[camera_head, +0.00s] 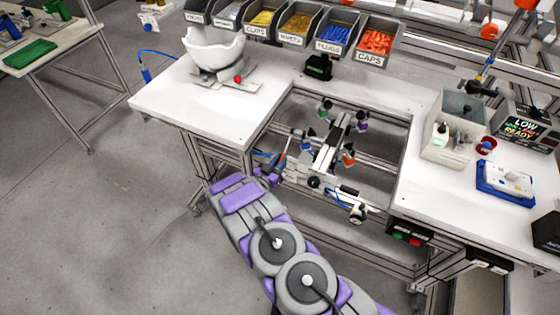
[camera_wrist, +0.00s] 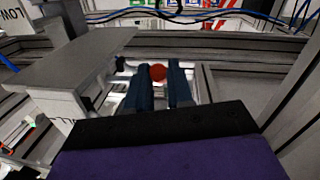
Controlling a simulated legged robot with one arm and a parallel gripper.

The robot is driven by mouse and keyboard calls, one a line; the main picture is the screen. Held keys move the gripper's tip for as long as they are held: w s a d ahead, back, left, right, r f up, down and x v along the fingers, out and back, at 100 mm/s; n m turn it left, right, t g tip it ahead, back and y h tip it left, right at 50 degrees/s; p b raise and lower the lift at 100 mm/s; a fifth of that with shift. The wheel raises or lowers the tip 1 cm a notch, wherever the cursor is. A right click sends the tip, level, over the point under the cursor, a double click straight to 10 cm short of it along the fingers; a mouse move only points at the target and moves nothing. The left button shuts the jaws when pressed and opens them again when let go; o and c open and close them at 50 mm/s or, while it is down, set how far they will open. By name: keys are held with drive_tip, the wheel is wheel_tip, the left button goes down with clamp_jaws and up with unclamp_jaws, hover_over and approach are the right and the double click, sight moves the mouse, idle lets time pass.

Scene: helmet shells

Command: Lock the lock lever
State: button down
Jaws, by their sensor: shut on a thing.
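My gripper (camera_head: 280,160) reaches into the open frame of the workbench, at the left end of the fixture (camera_head: 333,150) with coloured clamps. In the wrist view, the two dark blue fingers (camera_wrist: 164,85) are shut on a red ball knob (camera_wrist: 158,72), which shows between their tips. It looks like the end of the lock lever; the rest of the lever is mostly hidden by the fingers. In the head view the held part is too small to make out clearly.
A white helmet shell (camera_head: 213,50) stands on the bench's left top, with another red knob (camera_head: 238,78) at its base. Several labelled bins (camera_head: 295,27) line the back. A grey box (camera_head: 455,130) and blue tray (camera_head: 505,182) sit at right. Metal rails surround the opening. A pale plate (camera_wrist: 75,58) stands close left of my fingers.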

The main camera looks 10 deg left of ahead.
drive_tip(key=shift+a+r, duration=0.1)
drive_tip(key=shift+r, duration=0.05)
drive_tip(key=shift+s+a+r+g+y+p, duration=0.1)
drive_tip(key=shift+s+r+g+y+p, duration=0.1)
drive_tip(key=shift+r+g+p, duration=0.25)
drive_tip(key=shift+s+a+r+g+y+p, duration=0.15)
drive_tip(key=shift+r+g+y+p, duration=0.1)
drive_tip(key=shift+r+p, duration=0.35)
wheel_tip(320, 180, up, 6)
drive_tip(key=g+y+p, duration=0.2)
drive_tip(key=g+p, duration=0.3)
drive_tip(key=p, duration=0.7)
drive_tip(key=shift+s+a+n+g, duration=0.15)
drive_tip(key=shift+s+n+g, duration=0.15)
drive_tip(key=shift+s+n, duration=0.15)
drive_tip(key=shift+r+y, duration=0.1)
drive_tip(key=shift+y, duration=0.15)
drive_tip(key=c, duration=1)
unclamp_jaws()
